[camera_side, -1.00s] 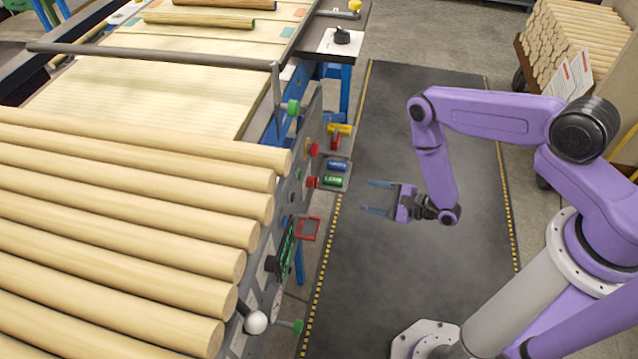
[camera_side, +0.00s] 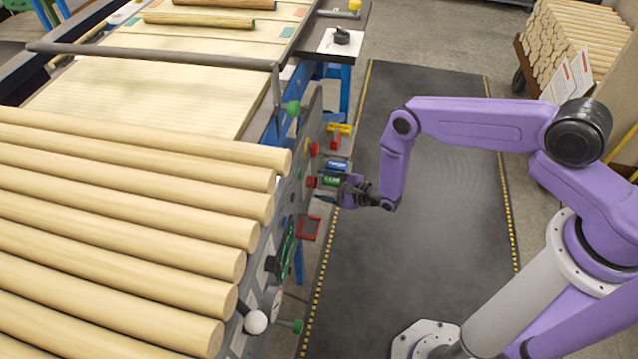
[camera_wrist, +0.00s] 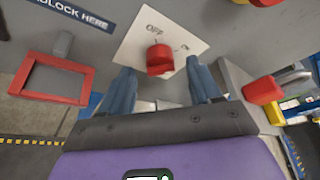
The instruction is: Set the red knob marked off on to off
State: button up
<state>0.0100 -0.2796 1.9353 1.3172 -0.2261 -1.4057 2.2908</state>
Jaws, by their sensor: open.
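The red knob (camera_wrist: 159,60) sits on a tilted white plate (camera_wrist: 130,50) on the grey panel in the wrist view. The plate reads OFF at upper left and ON at right. I cannot tell which mark the knob points to. My gripper (camera_wrist: 160,68) is open, with one blue finger on each side of the knob in the picture. I see no contact, and the remaining depth is unclear. In the side view my gripper (camera_side: 328,190) is close against the panel's side, and I cannot make out this knob there.
A red-framed tray (camera_wrist: 58,80) is left of the plate. Wooden rods (camera_side: 120,200) fill the line behind the panel.

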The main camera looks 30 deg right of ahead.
jog(key=shift+x, duration=1.05)
jog(key=c, duration=1)
jog(key=shift+s+f+n+t+h, duration=0.1)
jog(key=shift+n+t+h, duration=0.2)
jog(key=shift+n+t, duration=0.6)
jog(key=shift+c, duration=0.2)
jog(key=o, duration=1)
jog(key=shift+o, duration=0.2)
